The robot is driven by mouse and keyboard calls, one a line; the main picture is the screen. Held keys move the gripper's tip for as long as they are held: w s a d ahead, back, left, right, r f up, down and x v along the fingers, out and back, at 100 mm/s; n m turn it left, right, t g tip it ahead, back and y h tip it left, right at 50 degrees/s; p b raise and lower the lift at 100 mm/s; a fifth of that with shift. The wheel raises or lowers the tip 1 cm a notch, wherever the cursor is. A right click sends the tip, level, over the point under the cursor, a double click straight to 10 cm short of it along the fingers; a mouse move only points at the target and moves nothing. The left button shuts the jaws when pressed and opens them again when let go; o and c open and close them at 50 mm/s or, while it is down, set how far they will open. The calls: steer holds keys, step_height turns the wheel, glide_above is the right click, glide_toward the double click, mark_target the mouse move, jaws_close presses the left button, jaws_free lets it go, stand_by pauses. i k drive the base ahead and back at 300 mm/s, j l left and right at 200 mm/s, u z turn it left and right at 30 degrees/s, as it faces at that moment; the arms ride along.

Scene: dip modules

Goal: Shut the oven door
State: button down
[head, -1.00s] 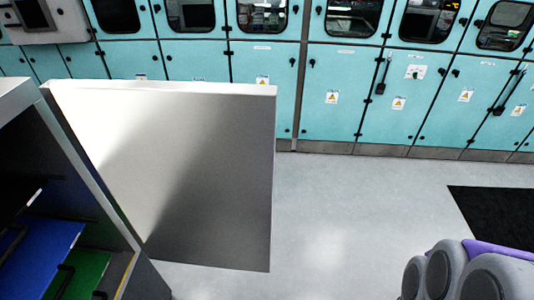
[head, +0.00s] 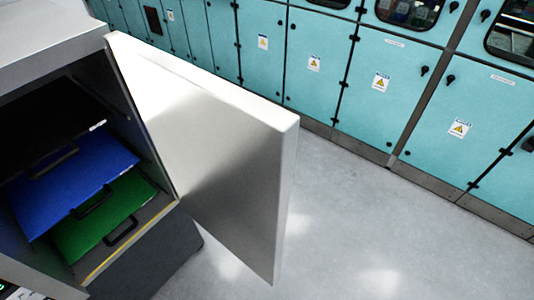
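The oven (head: 60,40) stands at the left of the head view, a grey box with its front open. Its door (head: 215,150) is a plain light-grey panel, hinged at the oven's right side and swung wide open towards the right. Inside the oven lie a blue tray (head: 75,178) and a green tray (head: 105,215), each with dark handles. A dark area above the blue tray is hard to make out. My gripper is not in view.
Turquoise cabinets (head: 330,70) with warning labels line the back. Light-grey floor (head: 350,240) is clear to the right of the door. A control panel shows in part at the bottom left corner.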

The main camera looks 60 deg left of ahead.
mark_target(226, 152)
steer(key=i+u, duration=0.35)
steer(key=u, duration=0.15)
steer(key=i+u, duration=0.3)
steer(key=u, duration=0.2)
steer(key=i+l+u, duration=0.2)
steer(key=u, duration=0.3)
steer(key=i+u, duration=0.2)
steer(key=u, duration=0.3)
steer(key=i+u, duration=0.15)
steer(key=u, duration=0.3)
steer(key=i+l+u, duration=0.15)
steer(key=u, duration=0.35)
steer(key=i+l+u, duration=0.15)
steer(key=u, duration=0.3)
steer(key=i+l+u, duration=0.15)
steer(key=u, duration=0.35)
steer(key=i+l+u, duration=0.25)
steer(key=u, duration=0.25)
steer(key=i+l+u, duration=0.25)
steer(key=u, duration=0.2)
steer(key=k+j+u, duration=0.15)
steer(key=k+j, duration=0.9)
